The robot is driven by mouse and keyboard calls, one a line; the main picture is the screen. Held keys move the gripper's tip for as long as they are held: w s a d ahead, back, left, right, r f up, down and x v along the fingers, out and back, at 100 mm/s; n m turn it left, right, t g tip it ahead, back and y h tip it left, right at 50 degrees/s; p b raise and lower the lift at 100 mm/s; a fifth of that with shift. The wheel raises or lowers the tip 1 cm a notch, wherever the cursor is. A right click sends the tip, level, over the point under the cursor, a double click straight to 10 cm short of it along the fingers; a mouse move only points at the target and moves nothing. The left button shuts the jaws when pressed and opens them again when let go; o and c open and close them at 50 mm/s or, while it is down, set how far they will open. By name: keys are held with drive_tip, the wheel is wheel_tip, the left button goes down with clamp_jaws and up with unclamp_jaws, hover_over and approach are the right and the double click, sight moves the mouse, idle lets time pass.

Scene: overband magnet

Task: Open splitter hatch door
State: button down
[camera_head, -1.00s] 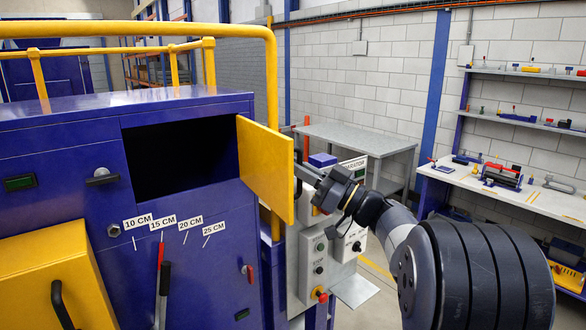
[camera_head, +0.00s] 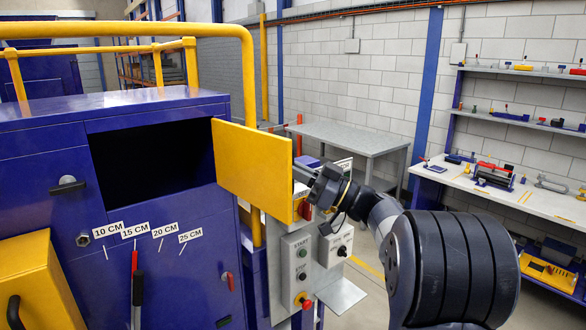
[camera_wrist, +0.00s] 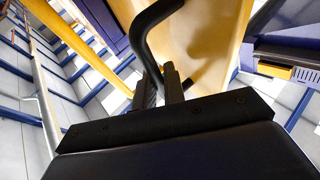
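The splitter hatch door (camera_head: 250,168) is a yellow panel standing swung out from the right side of a dark opening (camera_head: 150,160) in the blue cabinet. Its inner face shows in the head view. My gripper (camera_head: 305,190) is at the door's far side, by its free edge, and its tips are partly hidden by the panel. In the wrist view the curved black handle (camera_wrist: 150,30) runs down between the close-set fingers of my gripper (camera_wrist: 161,82), which look shut on it. The yellow door surface (camera_wrist: 215,45) shows behind the handle.
A grey control box (camera_head: 300,270) with buttons stands below and behind the door, close to my arm. A yellow guard rail (camera_head: 248,80) rises beside the hatch. A grey table (camera_head: 350,138) and a workbench (camera_head: 510,190) stand farther back.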

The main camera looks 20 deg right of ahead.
drive_tip(key=c, duration=1.6)
unclamp_jaws()
drive_tip(key=shift+a, duration=0.15)
drive_tip(key=b+v, duration=0.3)
drive_tip(key=v, duration=0.8)
drive_tip(key=shift+r, duration=0.1)
